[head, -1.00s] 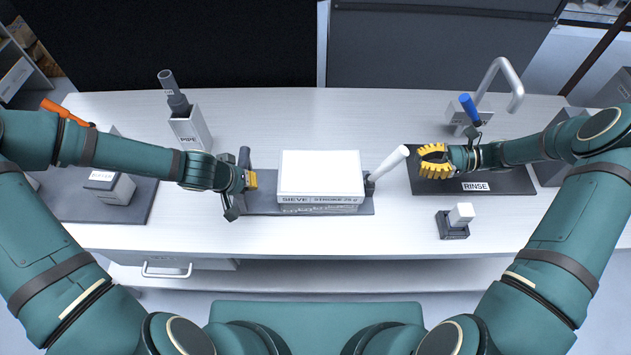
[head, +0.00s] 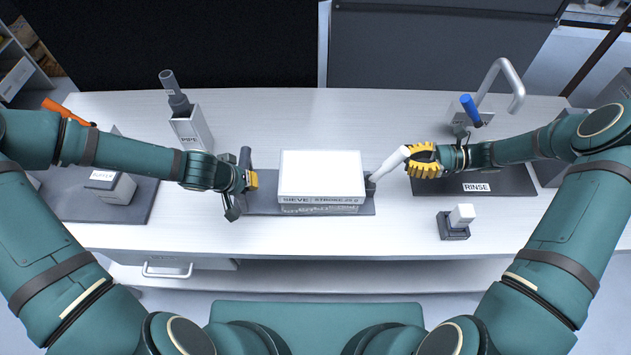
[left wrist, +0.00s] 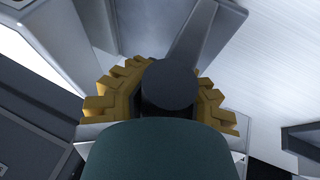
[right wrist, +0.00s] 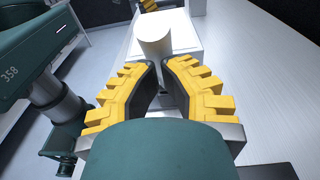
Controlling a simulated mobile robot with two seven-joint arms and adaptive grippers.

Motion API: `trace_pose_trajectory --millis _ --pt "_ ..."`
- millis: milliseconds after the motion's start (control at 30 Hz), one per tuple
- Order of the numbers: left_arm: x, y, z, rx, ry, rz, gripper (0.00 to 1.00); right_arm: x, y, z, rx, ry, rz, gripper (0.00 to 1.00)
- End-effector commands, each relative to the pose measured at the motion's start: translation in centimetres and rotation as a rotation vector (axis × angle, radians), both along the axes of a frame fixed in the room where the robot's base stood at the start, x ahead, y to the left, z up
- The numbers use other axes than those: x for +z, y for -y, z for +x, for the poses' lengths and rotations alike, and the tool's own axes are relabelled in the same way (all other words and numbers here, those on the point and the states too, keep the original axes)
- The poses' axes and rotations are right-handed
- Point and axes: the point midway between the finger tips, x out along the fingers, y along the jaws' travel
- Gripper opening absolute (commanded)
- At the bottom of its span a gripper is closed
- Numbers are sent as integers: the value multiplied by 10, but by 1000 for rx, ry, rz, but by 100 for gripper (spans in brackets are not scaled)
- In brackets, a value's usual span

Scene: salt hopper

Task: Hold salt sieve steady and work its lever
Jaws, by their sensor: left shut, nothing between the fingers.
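The white salt sieve (head: 320,172) sits on a dark base plate (head: 260,206) mid-table. Its white lever (head: 387,168) slants up to the right, and its end also shows in the right wrist view (right wrist: 154,42). My right gripper (head: 410,161) is open at the lever's upper end, its fingers spread just behind it; contact is unclear. My left gripper (head: 251,181) is shut at the sieve's left side, by a dark grey post (head: 245,157). In the left wrist view the post's round end (left wrist: 167,85) covers the gap between the fingers, hiding the fingertips.
A grey PIPE holder (head: 190,130) stands behind my left forearm. A RINSE mat (head: 500,183) with a tap (head: 497,75) and blue handle (head: 470,108) is at right. A small white-topped block (head: 460,215) stands front right. The table front is mostly clear.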

Motion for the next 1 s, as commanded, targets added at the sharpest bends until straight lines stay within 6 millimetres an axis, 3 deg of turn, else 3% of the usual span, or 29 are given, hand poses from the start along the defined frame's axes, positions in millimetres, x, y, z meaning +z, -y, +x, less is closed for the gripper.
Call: trace_pose_trajectory --millis 467,1000 --pt "0 0 0 0 1 0 0 1 -3 0 0 0 0 0" --pt "1 1 0 -3 2 -2 0 11 -24 -1 2 0 2 0"
